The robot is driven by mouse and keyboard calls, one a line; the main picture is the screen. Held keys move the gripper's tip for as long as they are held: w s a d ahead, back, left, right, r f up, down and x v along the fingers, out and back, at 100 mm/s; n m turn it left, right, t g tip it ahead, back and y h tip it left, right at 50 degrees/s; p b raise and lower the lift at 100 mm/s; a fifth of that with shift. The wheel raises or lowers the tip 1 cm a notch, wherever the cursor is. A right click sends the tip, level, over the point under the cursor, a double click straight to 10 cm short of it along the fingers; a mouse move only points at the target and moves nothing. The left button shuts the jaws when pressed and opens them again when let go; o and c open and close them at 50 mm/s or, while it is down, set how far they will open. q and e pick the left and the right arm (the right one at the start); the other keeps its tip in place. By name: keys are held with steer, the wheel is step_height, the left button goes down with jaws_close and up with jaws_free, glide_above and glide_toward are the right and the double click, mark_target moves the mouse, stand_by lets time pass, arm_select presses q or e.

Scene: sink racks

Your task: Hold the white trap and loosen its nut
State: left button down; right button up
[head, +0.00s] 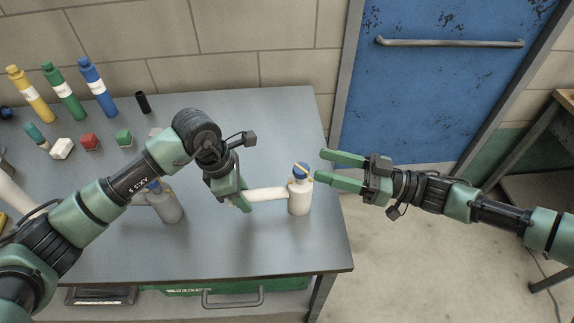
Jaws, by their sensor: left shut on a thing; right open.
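The white trap (299,201) stands upright on the grey table near its right edge, with a side pipe (267,194) reaching left. Its blue nut (301,170) with a yellow mark sits on top. My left gripper (243,203) is shut on the left end of the side pipe. My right gripper (320,167) is open, its fingers pointing left. Its fingertips are just right of the nut in the picture; I cannot tell whether they touch it. Nothing shows between its fingers.
A grey trap (168,208) stands left, partly hidden by my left arm. Yellow (34,97), green (66,96) and blue (99,91) bottles, a black cylinder (142,103) and small coloured blocks stand at the back left. The table's front right is clear.

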mark_target(301, 171)
steer(key=a+n, duration=0.1)
steer(key=a, duration=0.2)
steer(key=w+a+f+n+g, duration=0.1)
steer(key=a, duration=0.2)
steer(key=w+a+f, duration=0.1)
steer(key=a, duration=0.2)
steer(key=shift+w+n+g, duration=0.1)
steer(key=shift+n+g, duration=0.3)
jaws_close()
